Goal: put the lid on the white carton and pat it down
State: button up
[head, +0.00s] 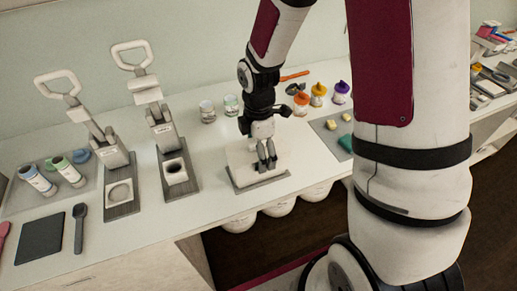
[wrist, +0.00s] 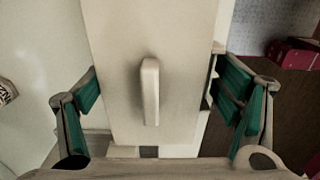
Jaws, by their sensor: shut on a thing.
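The white carton (head: 240,163) stands on a grey mat (head: 262,183) at the middle of the bench. My gripper (head: 267,163) is down at it, fingers pointing downward. In the wrist view the pale lid (wrist: 115,60), with a raised bar handle (wrist: 150,90), fills the middle between the two teal-padded fingers of my gripper (wrist: 162,92). The fingers are spread wide, one on each side of the lid, and shut on it. The carton's opening is hidden, and I cannot tell whether the lid sits flush.
Left are two lever presses (head: 110,145) (head: 163,128) on dark boards, with capped tubes (head: 38,180) and a dark slab (head: 40,238) beyond. Behind are two jars (head: 207,111). Right are coloured-top bottles (head: 318,95) and a grey mat with small blocks (head: 345,117). The bench's front edge is close.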

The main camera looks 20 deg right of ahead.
jog(key=o, duration=1.1)
jog(key=shift+c, duration=0.2)
jog(key=shift+r+p, duration=1.8)
jog(key=shift+r, duration=1.7)
